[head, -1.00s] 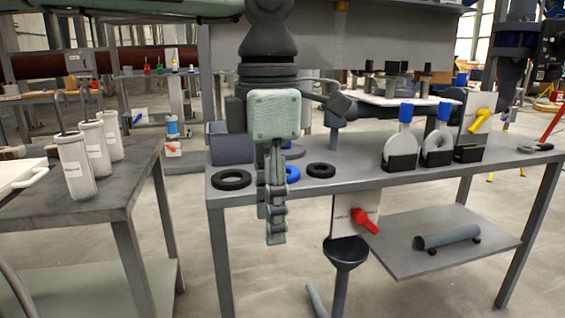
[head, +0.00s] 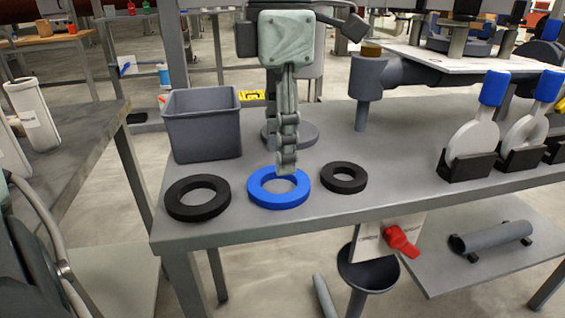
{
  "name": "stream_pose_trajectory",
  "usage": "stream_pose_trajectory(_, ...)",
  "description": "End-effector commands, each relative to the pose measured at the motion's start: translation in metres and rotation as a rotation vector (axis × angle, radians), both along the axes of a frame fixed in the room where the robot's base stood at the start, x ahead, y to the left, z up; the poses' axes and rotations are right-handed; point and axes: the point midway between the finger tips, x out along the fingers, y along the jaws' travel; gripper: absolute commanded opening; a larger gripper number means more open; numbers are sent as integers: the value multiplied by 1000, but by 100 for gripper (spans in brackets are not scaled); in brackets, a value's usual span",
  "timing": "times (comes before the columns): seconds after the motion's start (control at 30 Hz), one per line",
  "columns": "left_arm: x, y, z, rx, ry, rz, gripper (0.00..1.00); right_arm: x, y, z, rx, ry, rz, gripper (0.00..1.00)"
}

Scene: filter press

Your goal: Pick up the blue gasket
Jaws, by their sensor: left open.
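The blue gasket (head: 278,201) lies flat near the front edge of the grey workbench (head: 360,205), between two black rings. My left gripper (head: 286,168) points down over it, with its fingers seen edge-on. The fingertips cover part of the gasket's back rim and reach towards its hole. I cannot tell whether they touch it. The gripper is open and holds nothing visible. My right gripper does not show.
A larger black ring (head: 197,213) lies left of the gasket, and a smaller black ring (head: 343,188) lies right. A grey bin (head: 203,138) stands behind. Blue-topped paddles in black holders (head: 470,168) stand at the right. A red-handled valve (head: 402,241) hangs below the front edge.

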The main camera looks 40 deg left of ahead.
Motion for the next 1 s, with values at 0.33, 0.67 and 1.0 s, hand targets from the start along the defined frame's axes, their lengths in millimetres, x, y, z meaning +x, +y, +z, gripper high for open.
stream_pose_trajectory(0.33,-1,0,-26,-1,3,0,42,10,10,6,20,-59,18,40)
stream_pose_trajectory(0.67,-2,-1,-71,-1,2,1,42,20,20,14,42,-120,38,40)
stream_pose_trajectory(1.0,-1,-1,-78,-1,-3,2,41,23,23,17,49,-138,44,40)
